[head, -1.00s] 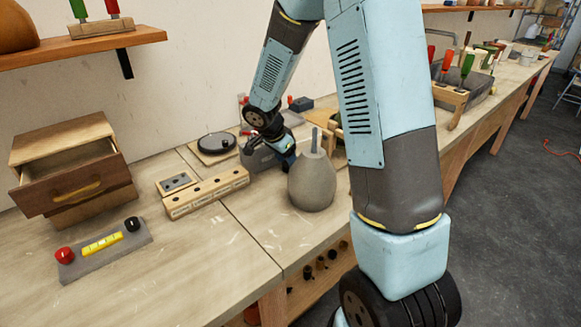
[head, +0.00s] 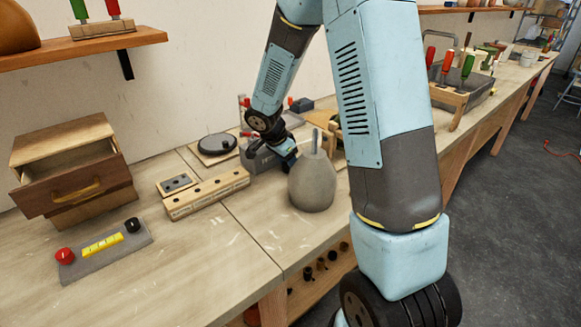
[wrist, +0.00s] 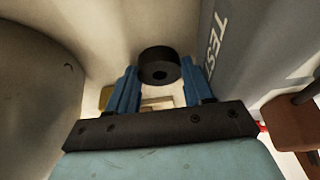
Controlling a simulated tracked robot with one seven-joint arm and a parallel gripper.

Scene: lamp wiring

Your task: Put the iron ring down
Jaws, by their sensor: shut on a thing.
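The iron ring (wrist: 160,59) is a thick black ring with a small hole, between the tips of my blue gripper fingers in the wrist view. My gripper (wrist: 160,78) is shut on it. In the head view my gripper (head: 287,150) is low over the bench, between the grey lamp body and a grey box; the ring cannot be made out there. Whether the ring touches the bench is unclear.
The rounded grey lamp body (head: 312,184) stands close in front, also at left in the wrist view (wrist: 35,100). The lettered grey box (head: 258,159) is close on the other side. A wooden block with holes (head: 205,193) lies left.

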